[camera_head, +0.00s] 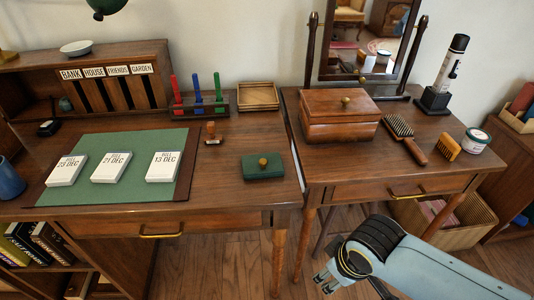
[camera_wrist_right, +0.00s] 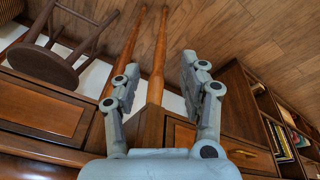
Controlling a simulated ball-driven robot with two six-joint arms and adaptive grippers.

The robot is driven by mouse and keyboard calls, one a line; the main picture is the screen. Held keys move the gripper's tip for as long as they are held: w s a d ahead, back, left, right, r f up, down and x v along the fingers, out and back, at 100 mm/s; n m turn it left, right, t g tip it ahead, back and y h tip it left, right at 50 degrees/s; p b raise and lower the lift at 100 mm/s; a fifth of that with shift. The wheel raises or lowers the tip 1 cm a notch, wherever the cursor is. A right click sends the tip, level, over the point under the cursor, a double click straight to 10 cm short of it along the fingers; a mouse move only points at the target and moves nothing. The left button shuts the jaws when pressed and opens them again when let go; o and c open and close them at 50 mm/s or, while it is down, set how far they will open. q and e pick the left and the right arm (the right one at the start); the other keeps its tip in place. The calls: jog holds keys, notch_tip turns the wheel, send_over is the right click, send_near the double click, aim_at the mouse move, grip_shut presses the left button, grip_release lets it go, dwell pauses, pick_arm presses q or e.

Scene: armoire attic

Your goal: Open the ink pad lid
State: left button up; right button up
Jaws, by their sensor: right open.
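The ink pad (camera_head: 263,170) is a small dark green box on the right part of the left desk. My right gripper (camera_head: 323,280) is low in front of the desks, below and to the right of the ink pad, touching nothing. In the right wrist view its two fingers (camera_wrist_right: 158,80) are spread apart with nothing between them. The ink pad does not show in the wrist view. My left gripper is not in view.
A wooden stamp (camera_head: 211,133) stands left of the ink pad. Several white date cards (camera_head: 110,167) lie on the green mat (camera_head: 131,144). A wooden box (camera_head: 340,120) and a hairbrush (camera_head: 406,138) rest on the right desk. A narrow gap (camera_head: 295,150) separates the desks.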

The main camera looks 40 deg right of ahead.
notch_tip(320, 180, up, 9)
jog(key=w, duration=0.3)
notch_tip(320, 180, up, 13)
jog(key=n+t+y+p, duration=0.1)
jog(key=n+y, duration=0.3)
jog(key=n, duration=0.3)
send_over(263, 161)
jog(key=s+d, duration=0.3)
jog(key=b+x, duration=0.1)
jog(key=x, duration=0.8)
jog(key=shift+f, duration=0.4)
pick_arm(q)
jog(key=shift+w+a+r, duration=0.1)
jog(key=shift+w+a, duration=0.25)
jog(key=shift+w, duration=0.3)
pick_arm(e)
grip_shut()
